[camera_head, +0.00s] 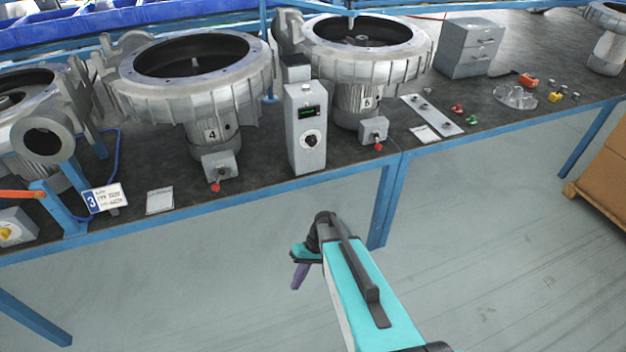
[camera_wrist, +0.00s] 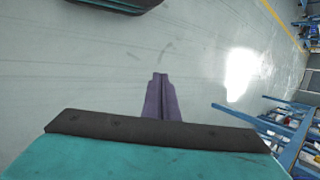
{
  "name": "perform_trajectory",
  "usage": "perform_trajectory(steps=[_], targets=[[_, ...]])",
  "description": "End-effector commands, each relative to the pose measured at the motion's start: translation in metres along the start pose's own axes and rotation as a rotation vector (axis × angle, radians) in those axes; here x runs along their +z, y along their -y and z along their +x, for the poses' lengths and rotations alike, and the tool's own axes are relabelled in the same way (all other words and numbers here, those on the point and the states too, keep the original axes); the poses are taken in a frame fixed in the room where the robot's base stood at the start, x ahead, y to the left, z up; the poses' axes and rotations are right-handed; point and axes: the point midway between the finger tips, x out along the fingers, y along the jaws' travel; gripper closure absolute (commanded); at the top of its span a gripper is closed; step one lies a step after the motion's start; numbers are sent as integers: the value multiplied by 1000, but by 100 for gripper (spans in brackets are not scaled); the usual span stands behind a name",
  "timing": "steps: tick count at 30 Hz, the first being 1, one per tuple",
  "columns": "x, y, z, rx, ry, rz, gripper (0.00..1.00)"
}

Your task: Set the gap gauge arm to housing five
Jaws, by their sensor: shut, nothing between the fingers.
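Housing five (camera_head: 364,98), a round grey ribbed blower casing marked 5, stands on the dark bench at upper middle. A small grey box with a red knob (camera_head: 374,132) sits at its foot. Housing four (camera_head: 205,95), marked 4, stands to its left. Between them is an upright grey box (camera_head: 306,130) with a green-lit display and a round dial (camera_head: 310,140); I cannot tell whether this is the gap gauge, and no gauge arm is clearly made out. My gripper (camera_head: 297,286) is in front of the bench, apart from everything. Its purple fingers (camera_wrist: 161,80) are together and empty.
The bench's blue front rail (camera_head: 240,188) and legs lie between my arm and the housings. A number 3 card (camera_head: 105,198) and a grey drawer cabinet (camera_head: 468,48) are on the bench. Cardboard boxes (camera_head: 603,165) stand at right. The floor in front is clear.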

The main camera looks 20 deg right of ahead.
Motion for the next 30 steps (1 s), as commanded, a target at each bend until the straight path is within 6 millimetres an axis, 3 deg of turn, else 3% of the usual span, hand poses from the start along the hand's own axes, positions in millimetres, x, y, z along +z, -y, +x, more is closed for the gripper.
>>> perform_trajectory(steps=[1,6,9,15,21,30], targets=[[22,-1,24,41,38,17,100],[81,-13,78,193,135,72,100],[116,-23,102,287,182,95,100],[169,-42,130,448,236,115,100],[190,-51,138,524,253,117,100],[192,-52,139,532,254,118,100]])
